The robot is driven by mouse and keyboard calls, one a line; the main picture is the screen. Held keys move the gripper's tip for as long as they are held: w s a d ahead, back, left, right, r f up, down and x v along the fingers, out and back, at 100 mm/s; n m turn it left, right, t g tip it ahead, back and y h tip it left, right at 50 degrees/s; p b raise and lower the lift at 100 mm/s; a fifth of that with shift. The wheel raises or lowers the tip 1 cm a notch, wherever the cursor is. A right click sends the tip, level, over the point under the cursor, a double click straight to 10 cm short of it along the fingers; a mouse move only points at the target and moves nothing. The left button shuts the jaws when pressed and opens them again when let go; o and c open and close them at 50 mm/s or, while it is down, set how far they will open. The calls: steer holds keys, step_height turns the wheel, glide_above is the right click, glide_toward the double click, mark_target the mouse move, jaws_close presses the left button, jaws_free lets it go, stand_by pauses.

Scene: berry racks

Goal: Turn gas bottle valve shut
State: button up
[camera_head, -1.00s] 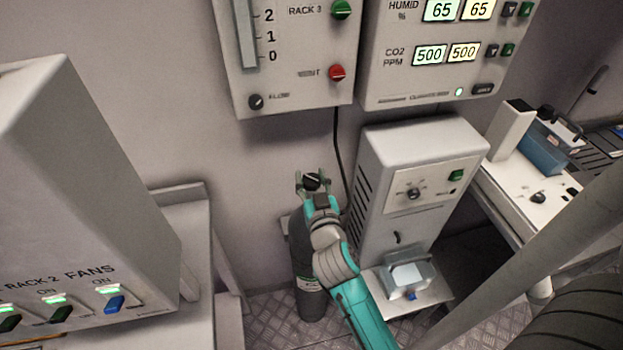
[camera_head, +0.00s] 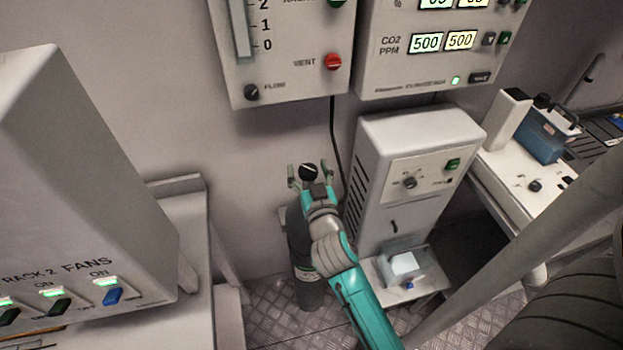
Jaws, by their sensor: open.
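The gas bottle (camera_head: 303,262) is a dark grey cylinder with a pale label, standing upright on the floor against the wall. Its black valve knob (camera_head: 308,171) with a light mark shows at the top. My gripper (camera_head: 307,172) is at the knob, with its fingers spread, one on each side of it. The gripper is open, and gaps seem to show between the fingers and the knob. My teal and grey arm reaches up from the lower right and hides part of the bottle's neck and right side.
A grey cabinet with a dial (camera_head: 410,182) stands right of the bottle. A gas panel (camera_head: 290,60) and a climate display (camera_head: 440,50) hang above. The Rack 2 fan box (camera_head: 85,190) is at left. A black cable runs down the wall behind my gripper.

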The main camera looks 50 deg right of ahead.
steer(key=v, duration=1.1)
steer(key=shift+s+a, duration=0.3)
